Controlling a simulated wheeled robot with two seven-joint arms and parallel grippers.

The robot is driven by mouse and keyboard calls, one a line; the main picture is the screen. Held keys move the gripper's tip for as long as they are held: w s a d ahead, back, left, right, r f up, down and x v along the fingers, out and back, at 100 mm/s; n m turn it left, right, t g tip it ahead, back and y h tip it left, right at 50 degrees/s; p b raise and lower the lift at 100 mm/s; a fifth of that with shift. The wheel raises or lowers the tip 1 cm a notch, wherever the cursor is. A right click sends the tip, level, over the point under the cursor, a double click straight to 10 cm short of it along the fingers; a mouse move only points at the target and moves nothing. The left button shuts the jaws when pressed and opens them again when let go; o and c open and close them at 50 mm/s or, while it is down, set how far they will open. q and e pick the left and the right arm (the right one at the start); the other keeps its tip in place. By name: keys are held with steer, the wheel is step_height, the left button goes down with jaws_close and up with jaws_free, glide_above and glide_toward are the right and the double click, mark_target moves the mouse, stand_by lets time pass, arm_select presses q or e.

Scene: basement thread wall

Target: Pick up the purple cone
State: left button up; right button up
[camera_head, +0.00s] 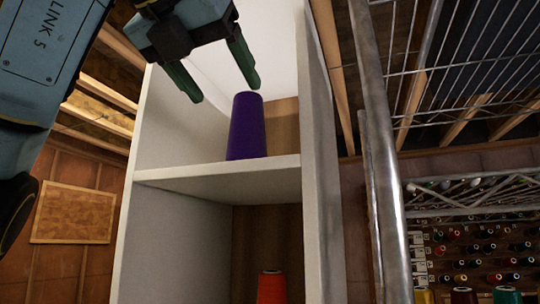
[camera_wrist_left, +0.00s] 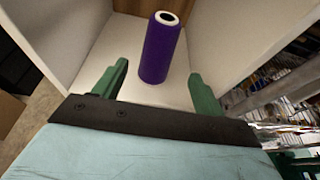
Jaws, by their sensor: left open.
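The purple cone (camera_head: 246,127) stands upright on a white shelf (camera_head: 215,176) of an open cabinet in the head view. It also shows in the left wrist view (camera_wrist_left: 159,52), with a white ring and dark hole at its top. My left gripper (camera_head: 225,92) is open, with green fingers, and is above and slightly left of the cone in the head view. In the left wrist view its fingers (camera_wrist_left: 158,82) lie to either side of the cone's lower end, with nothing between them in their grip.
An orange-red cone (camera_head: 271,287) stands in the compartment below. The cabinet's side panel (camera_head: 318,180) rises right of the purple cone. A metal post (camera_head: 382,150) and wire rack are further right. Several thread spools (camera_head: 480,250) hang on the back wall.

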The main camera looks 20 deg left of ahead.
mark_target(238, 114)
arm_select(q)
steer(key=shift+w+a+f+y+p, duration=0.15)
steer(key=shift+w+a+p, duration=0.1)
steer(key=shift+w, duration=0.3)
steer(key=shift+w+a+y+p, duration=0.1)
steer(key=shift+w+y+p, duration=0.1)
steer(key=shift+w, duration=0.35)
steer(key=x, duration=0.4)
steer(key=shift+w+f+p, duration=0.1)
steer(key=shift+w+p, duration=0.35)
steer(key=shift+w, duration=0.05)
steer(key=x, duration=0.1)
steer(key=p+x, duration=0.1)
steer(key=x, duration=0.2)
steer(key=shift+d, duration=0.3)
steer(key=shift+w+f, duration=0.1)
steer(key=shift+w, duration=0.3)
steer(key=shift+s, duration=0.1)
arm_select(e)
steer(key=shift+g, duration=0.3)
steer(key=s+r, duration=0.1)
steer(key=r, duration=0.1)
steer(key=s+r, duration=0.1)
steer(key=shift+s+d, duration=0.25)
steer(key=shift+s, duration=0.05)
steer(key=shift+s, duration=0.1)
